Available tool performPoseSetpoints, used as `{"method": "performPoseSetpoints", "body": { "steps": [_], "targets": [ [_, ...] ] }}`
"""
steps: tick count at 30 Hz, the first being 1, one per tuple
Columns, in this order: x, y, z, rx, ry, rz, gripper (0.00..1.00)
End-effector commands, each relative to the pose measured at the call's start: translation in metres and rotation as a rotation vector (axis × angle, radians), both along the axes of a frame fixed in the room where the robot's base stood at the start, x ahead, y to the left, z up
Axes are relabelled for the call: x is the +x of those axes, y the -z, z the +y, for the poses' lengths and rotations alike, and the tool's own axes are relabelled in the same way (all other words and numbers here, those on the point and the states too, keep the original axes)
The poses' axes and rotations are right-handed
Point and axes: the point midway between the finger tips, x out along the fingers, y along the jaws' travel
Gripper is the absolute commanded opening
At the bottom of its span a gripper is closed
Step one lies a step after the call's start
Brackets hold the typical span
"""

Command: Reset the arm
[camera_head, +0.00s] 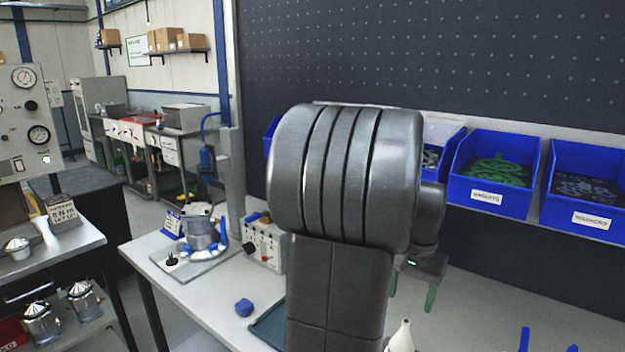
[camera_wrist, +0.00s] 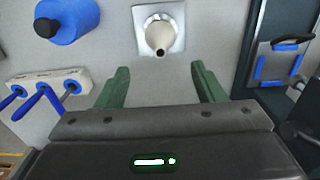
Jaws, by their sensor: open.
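My gripper (camera_head: 411,294) shows behind my large grey arm link in the head view, with its green fingers pointing down over the white table (camera_head: 470,305). In the wrist view my gripper (camera_wrist: 158,88) has its two green fingers wide apart with nothing between them. A pale cone-shaped part on a square base (camera_wrist: 158,36) stands beyond the fingertips. The tip of a pale nozzle (camera_head: 402,336) shows at the bottom of the head view. My arm hides much of the table's middle.
Blue bins (camera_head: 492,172) line the back of the table at the right. A machine with blue clamps (camera_head: 205,235) and a control box (camera_head: 263,245) stand at the left. In the wrist view, a blue cylinder (camera_wrist: 75,18) and a rack with blue-handled tools (camera_wrist: 45,92) lie left, a blue-clipped plate (camera_wrist: 280,62) right.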

Motion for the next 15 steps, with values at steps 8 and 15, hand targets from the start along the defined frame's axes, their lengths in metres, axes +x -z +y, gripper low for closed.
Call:
{"method": "performPoseSetpoints", "body": {
  "steps": [8,15],
  "targets": [
    [-0.001,0.058,0.000,0.001,0.000,0.005,0.62],
    [-0.001,0.106,0.000,0.002,0.000,0.005,0.62]
  ]
}}
